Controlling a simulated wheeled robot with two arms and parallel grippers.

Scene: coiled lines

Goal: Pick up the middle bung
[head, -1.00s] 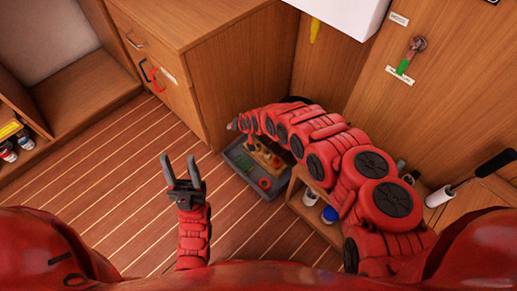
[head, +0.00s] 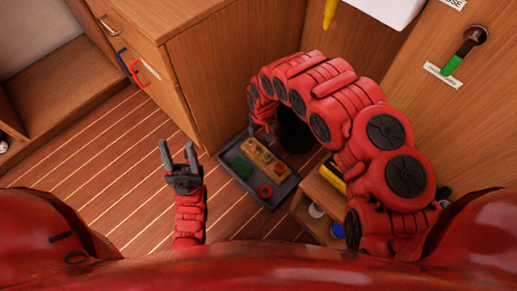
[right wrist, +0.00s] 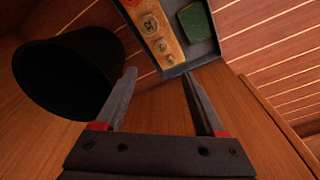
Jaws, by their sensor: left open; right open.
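A wooden block (head: 266,160) with several round bung-like pieces lies in a grey tray (head: 233,172) on the floor. In the right wrist view, the block (right wrist: 167,28) shows at the top, with round pieces in a row; which is the middle bung I cannot tell for sure. My right gripper (head: 262,132) hangs near the tray's far end, partly hidden by its own arm. In the right wrist view, its fingers (right wrist: 160,82) are apart with nothing between them, short of the block. My left gripper (head: 178,150) is open and empty, left of the tray.
A black bucket (head: 294,132) stands beside the tray, close to my right gripper; it also shows in the right wrist view (right wrist: 70,75). A green sponge (head: 241,166) and a red ring (head: 265,190) lie in the tray. Wooden cabinets rise behind. Floor at left is clear.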

